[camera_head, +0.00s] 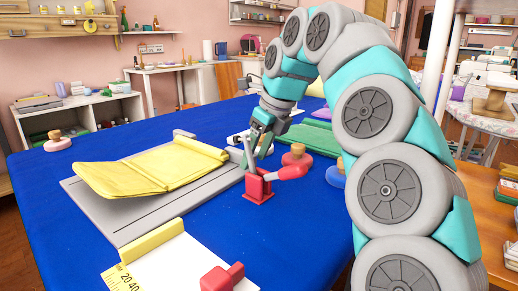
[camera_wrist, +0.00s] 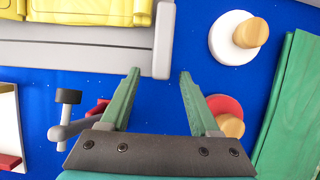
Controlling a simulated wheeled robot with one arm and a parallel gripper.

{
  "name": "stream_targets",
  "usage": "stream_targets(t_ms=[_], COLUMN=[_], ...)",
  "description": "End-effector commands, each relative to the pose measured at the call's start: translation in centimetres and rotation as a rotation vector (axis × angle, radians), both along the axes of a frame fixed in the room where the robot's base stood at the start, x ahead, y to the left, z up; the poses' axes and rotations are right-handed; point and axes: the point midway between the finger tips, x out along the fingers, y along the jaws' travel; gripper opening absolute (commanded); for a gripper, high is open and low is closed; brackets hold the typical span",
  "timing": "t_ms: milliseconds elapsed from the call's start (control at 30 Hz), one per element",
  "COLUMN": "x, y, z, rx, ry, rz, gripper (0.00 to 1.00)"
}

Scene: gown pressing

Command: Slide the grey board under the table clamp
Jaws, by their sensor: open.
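The grey board (camera_head: 130,215) lies on the blue table with a folded yellow gown (camera_head: 150,170) on it. In the wrist view, the board's edge and corner (camera_wrist: 162,50) show at the top. The red table clamp (camera_head: 257,188) stands to the right of the board, apart from it; its grey arm and dark knob (camera_wrist: 68,98) show in the wrist view. My gripper (camera_wrist: 160,73) is open and empty, its tips close to the board's corner in the picture. Their height above the table cannot be told. My gripper (camera_head: 257,150) appears behind the clamp in the head view.
A red disc with a wooden knob (camera_wrist: 226,110), a white one (camera_wrist: 236,36) and green cloth (camera_wrist: 290,100) lie right of my gripper. A white sheet (camera_head: 170,265) with a yellow bar and a red block lies at the front.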

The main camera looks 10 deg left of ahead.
Motion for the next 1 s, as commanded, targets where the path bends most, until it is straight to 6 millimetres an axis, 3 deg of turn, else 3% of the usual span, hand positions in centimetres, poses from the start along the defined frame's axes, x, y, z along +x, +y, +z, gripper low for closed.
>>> stream_targets(t_ms=[300,867,1000], x=[0.04,0.04,0.03], y=[0.04,0.03,0.02], z=[-0.1,-0.1,-0.11], rx=[0.0,0.0,0.0], ry=[-0.001,-0.001,-0.001], rz=[0.0,0.0,0.0], gripper=[0.62,0.01,0.0])
